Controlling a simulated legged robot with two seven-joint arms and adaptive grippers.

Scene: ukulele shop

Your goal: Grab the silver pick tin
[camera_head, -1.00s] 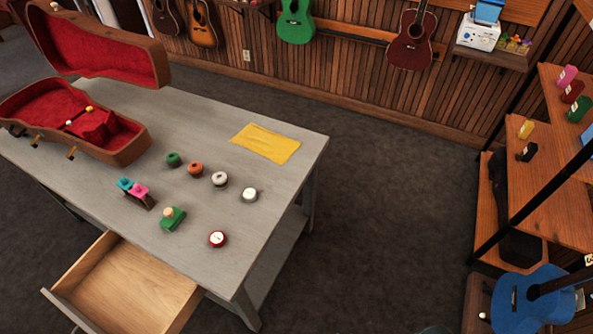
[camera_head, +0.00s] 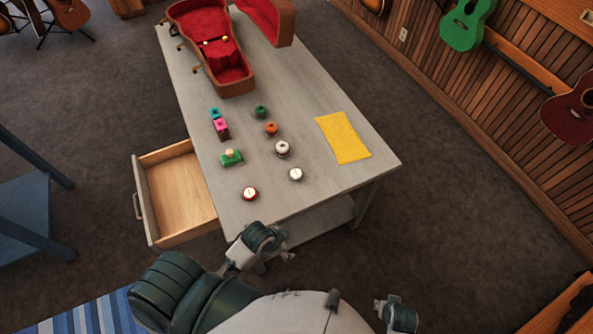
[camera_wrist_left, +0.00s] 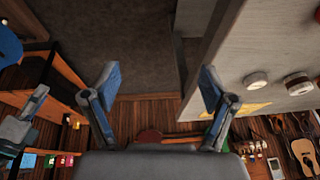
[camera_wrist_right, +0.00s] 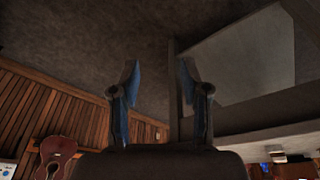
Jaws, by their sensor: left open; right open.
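I cannot tell for sure which is the silver pick tin. Two pale round tins also show at the right of the left wrist view (camera_wrist_left: 256,80), apart from the fingers. My left gripper (camera_wrist_left: 158,74) is open and empty, off the table's near end. My right gripper (camera_wrist_right: 160,70) is open and empty, further right over the floor; no tin shows between its fingers.
An open drawer (camera_head: 178,190) juts out left. A red-lined case (camera_head: 228,70) lies at the far end. Floor right is clear.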

